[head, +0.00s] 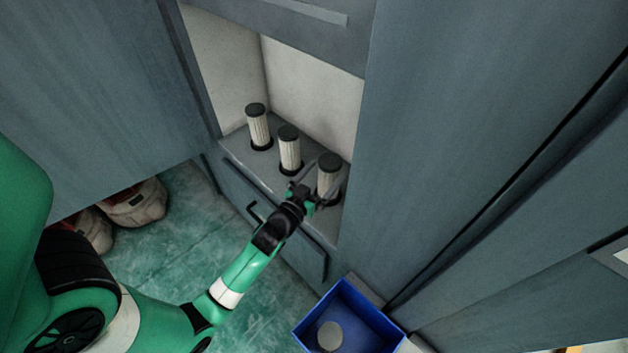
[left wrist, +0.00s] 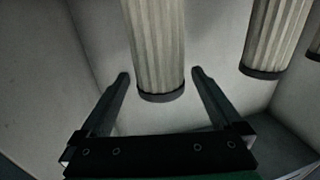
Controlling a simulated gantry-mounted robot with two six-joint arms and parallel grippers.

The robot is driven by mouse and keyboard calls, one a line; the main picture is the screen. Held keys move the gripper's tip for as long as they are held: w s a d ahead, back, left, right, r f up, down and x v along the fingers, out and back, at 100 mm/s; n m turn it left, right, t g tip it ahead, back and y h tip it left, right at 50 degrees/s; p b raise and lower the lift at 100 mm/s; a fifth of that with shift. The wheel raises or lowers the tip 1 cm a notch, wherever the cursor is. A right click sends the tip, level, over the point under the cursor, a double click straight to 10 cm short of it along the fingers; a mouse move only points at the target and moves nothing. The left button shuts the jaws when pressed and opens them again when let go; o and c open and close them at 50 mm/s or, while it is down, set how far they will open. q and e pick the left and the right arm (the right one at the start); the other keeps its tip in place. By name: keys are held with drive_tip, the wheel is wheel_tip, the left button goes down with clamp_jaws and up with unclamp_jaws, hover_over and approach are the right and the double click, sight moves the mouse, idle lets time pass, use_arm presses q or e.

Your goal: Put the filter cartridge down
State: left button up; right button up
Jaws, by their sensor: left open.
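Three pale, ribbed filter cartridges with dark caps stand in a row in an open cabinet niche. The right one (head: 329,180) is at my left gripper (head: 324,184), whose open fingers reach along its two sides. In the left wrist view that cartridge (left wrist: 158,45) shows between the two spread fingers, with a gap on each side and its dark end toward the gripper body. The middle cartridge (head: 289,150) and the left cartridge (head: 258,128) stand apart from the gripper, with dark rings around their lower ends. My right gripper is not in view.
A blue bin (head: 343,298) stands below right, with a round grey object (head: 330,336) inside. A drawer front with a dark handle (head: 253,213) is under the shelf (head: 240,150). Grey cabinet panels (head: 470,120) flank the niche. Reddish-white bags (head: 135,203) lie on the green floor at left.

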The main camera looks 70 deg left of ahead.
use_arm(q)
drive_tip(key=v, duration=0.6)
idle(0.4)
